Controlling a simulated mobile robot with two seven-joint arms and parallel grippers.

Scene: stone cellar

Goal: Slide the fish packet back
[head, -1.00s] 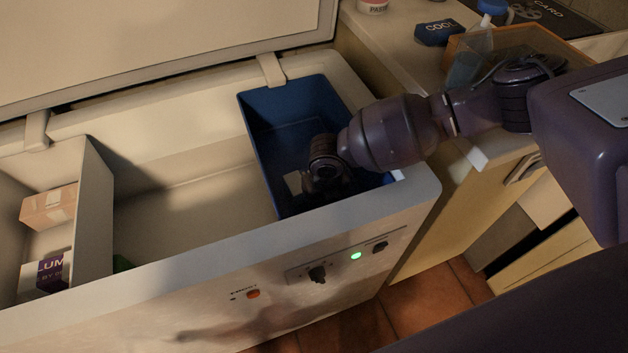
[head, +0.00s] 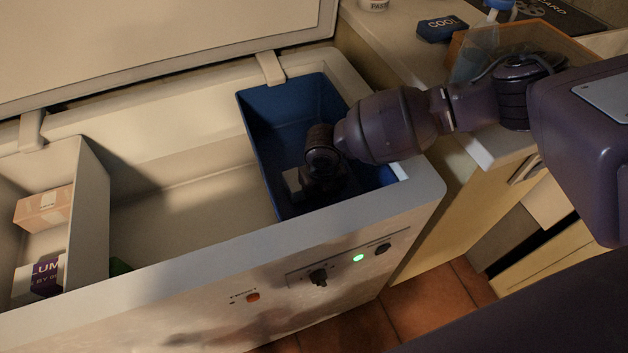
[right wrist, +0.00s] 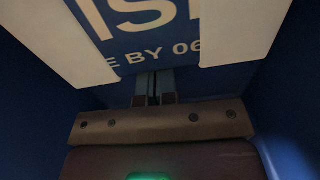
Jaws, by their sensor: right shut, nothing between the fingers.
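The fish packet (right wrist: 222,28) fills the top of the right wrist view. It is pale with a blue label whose white letters show only in part. My right gripper (right wrist: 154,98) is shut and empty, its fingertips at the packet's near edge; I cannot tell whether they touch it. In the head view, my right gripper (head: 312,190) is down inside the blue bin (head: 275,100), at the right end of the open chest freezer (head: 200,252). There the arm and shadow hide most of the bin's floor, and I cannot make out the packet clearly. My left gripper is out of view.
The bin's walls stand close around my right gripper. A white divider (head: 88,205) closes off a left compartment with an orange-brown box (head: 43,208) and a purple-labelled packet (head: 40,278). The freezer's middle is mostly bare. A cluttered counter (head: 410,50) stands to the right.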

